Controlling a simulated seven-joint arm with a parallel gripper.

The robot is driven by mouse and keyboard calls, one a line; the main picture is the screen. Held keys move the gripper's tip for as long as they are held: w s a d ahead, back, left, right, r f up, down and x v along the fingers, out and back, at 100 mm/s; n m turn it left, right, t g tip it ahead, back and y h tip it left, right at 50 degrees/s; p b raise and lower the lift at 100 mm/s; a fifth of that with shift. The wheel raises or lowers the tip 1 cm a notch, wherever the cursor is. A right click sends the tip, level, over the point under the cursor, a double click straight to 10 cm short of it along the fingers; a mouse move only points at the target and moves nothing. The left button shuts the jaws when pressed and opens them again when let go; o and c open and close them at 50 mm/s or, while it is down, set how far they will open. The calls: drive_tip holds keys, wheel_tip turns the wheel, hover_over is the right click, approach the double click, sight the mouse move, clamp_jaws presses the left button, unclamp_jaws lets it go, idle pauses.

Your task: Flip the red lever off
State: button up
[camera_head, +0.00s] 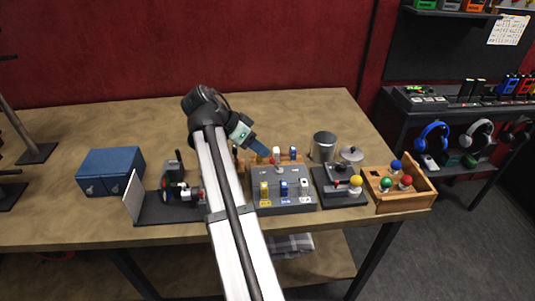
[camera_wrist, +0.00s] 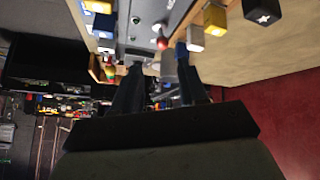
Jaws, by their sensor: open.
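A red ball-tipped lever (camera_wrist: 163,43) stands at the edge of the grey panel (camera_wrist: 133,45) in the wrist view, just beyond my fingertips. My gripper (camera_wrist: 160,78) is open, with dark fingers apart and nothing clearly held. In the head view my gripper (camera_head: 262,149) is above the back left of the panel. I cannot tell whether it touches anything.
Yellow, blue and white switches line the panel's front. Small blocks (camera_head: 293,153) stand behind it. A blue box (camera_head: 110,172) is at left.

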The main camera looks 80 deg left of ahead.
drive_tip(key=shift+v, duration=2.3)
